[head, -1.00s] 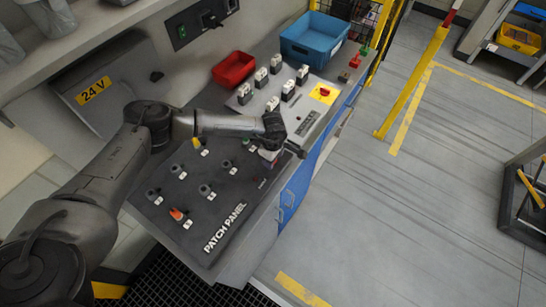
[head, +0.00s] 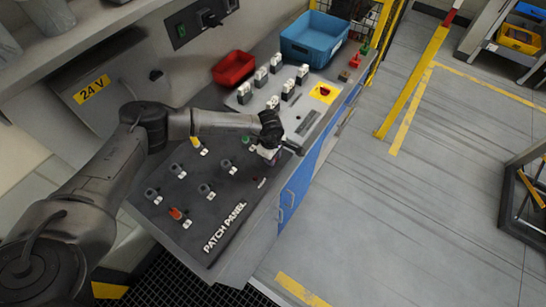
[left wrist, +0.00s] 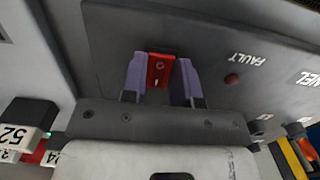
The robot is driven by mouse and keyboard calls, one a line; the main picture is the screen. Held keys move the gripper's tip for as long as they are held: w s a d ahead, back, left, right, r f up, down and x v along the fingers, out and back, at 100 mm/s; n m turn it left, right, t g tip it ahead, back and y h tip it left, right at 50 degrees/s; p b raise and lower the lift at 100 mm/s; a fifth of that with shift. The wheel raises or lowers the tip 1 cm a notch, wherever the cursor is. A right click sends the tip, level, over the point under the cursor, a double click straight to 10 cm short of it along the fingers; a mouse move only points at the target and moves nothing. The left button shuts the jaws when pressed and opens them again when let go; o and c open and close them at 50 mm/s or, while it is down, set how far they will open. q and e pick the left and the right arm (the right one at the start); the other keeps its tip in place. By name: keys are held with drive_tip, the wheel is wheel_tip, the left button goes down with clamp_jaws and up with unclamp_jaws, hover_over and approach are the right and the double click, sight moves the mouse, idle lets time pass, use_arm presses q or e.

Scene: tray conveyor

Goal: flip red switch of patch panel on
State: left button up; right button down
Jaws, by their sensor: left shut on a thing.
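The dark patch panel (head: 228,204) lies on the bench, with its white lettering toward the front edge. The red switch (left wrist: 160,70) shows upright in the left wrist view, with a small white mark near its lower end. The purple fingers of my left gripper (left wrist: 160,82) stand on either side of it, and the gripper is shut on the switch. In the head view my left gripper (head: 268,155) is over the panel's far right corner and hides the switch. My right gripper is not in view.
A red lamp marked FAULT (left wrist: 232,79) sits right of the switch. Beyond are a grey panel with breakers, a red bin (head: 233,68) and a blue bin (head: 312,38).

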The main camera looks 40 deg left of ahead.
use_arm(q)
drive_tip(key=shift+a+f+h+b, duration=0.2)
drive_tip(key=shift+a+h+b, duration=0.05)
drive_tip(key=shift+h+b, duration=0.6)
drive_tip(key=shift+r+h, duration=0.2)
drive_tip(key=shift+h, duration=0.15)
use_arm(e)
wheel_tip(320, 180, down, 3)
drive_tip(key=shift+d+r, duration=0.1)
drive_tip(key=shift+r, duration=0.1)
use_arm(q)
drive_tip(key=o, duration=0.9)
drive_tip(key=shift+r, duration=0.1)
drive_tip(key=v, duration=1.3)
drive_tip(key=shift+s+r, duration=0.2)
drive_tip(key=shift+r, duration=0.15)
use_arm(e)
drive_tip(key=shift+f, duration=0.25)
